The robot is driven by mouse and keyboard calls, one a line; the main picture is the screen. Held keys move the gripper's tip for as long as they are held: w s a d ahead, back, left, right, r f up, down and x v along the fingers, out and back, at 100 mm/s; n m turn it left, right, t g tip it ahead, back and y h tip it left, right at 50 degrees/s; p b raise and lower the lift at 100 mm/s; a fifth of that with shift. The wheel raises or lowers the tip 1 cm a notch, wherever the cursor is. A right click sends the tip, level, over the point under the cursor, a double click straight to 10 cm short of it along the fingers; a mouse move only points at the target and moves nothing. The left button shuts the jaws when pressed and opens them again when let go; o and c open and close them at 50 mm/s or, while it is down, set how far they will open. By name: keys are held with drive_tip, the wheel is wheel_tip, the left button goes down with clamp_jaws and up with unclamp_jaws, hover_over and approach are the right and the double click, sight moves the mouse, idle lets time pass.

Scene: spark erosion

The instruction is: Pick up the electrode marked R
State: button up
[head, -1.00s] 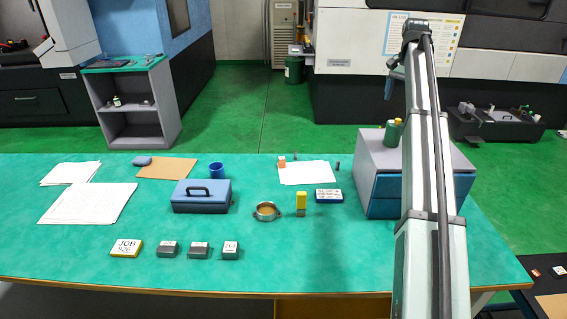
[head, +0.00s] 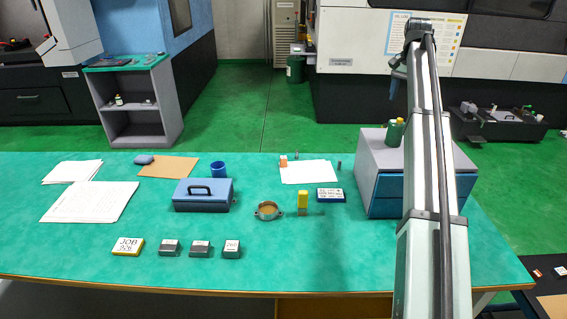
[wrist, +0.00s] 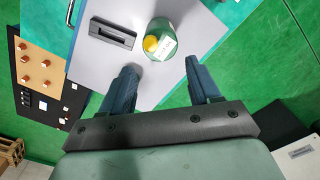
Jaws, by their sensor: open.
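I cannot make out a letter R in either view. Several small copper-coloured blocks (wrist: 46,63) stand on a tan panel of a dark board at the left of the wrist view; they may be electrodes, but any marks are too small to read. My gripper (wrist: 160,66) is open and empty, its two blue-grey fingers spread above the grey cabinet top. The copper blocks lie well to the left of the fingers. In the head view my gripper (head: 398,68) hangs at the far end of my raised arm, small and partly hidden.
A green bottle with a yellow cap (wrist: 161,43) stands on the grey cabinet (wrist: 98,62), just beyond the fingertips. The green table (head: 330,250) holds a blue toolbox (head: 202,199), a round ring (head: 267,210), a yellow-topped block (head: 303,202) and grey labelled blocks (head: 200,248).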

drive_tip(key=w+a+f+n, duration=0.1)
drive_tip(key=w+a+f, duration=0.15)
drive_tip(key=a, duration=0.65)
drive_tip(key=m, duration=0.8)
hover_over(283, 157)
wheel_tip(283, 157, down, 20)
wheel_tip(283, 157, down, 14)
drive_tip(key=shift+s+d+r, duration=0.1)
drive_tip(key=shift+r, duration=0.15)
drive_tip(key=shift+c, duration=0.3)
clamp_jaws()
